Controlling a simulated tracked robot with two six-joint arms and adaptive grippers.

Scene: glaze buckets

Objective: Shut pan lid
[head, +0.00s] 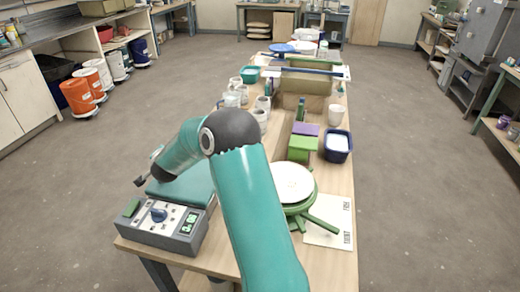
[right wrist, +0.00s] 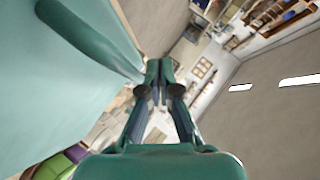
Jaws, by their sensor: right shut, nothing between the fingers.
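A grey balance (head: 165,225) with a knob and a lit green display stands on the near left corner of the table. Its teal pan lid (head: 192,186) lies over the back of the balance, partly hidden by my right arm; I cannot tell whether it is fully down. My right gripper (head: 140,182) is at the left side of the lid, small and partly hidden in the head view. In the right wrist view its fingers (right wrist: 158,75) are shut and empty, and a large teal surface (right wrist: 75,90), apparently the lid, fills the left. My left gripper is not in view.
A green banding wheel with a white top (head: 290,182) stands right of my arm, beside a printed sheet (head: 331,222). Several pale mugs (head: 262,105), a green box (head: 302,148) and a dark blue tub (head: 338,145) stand farther back. Floor is open on the right.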

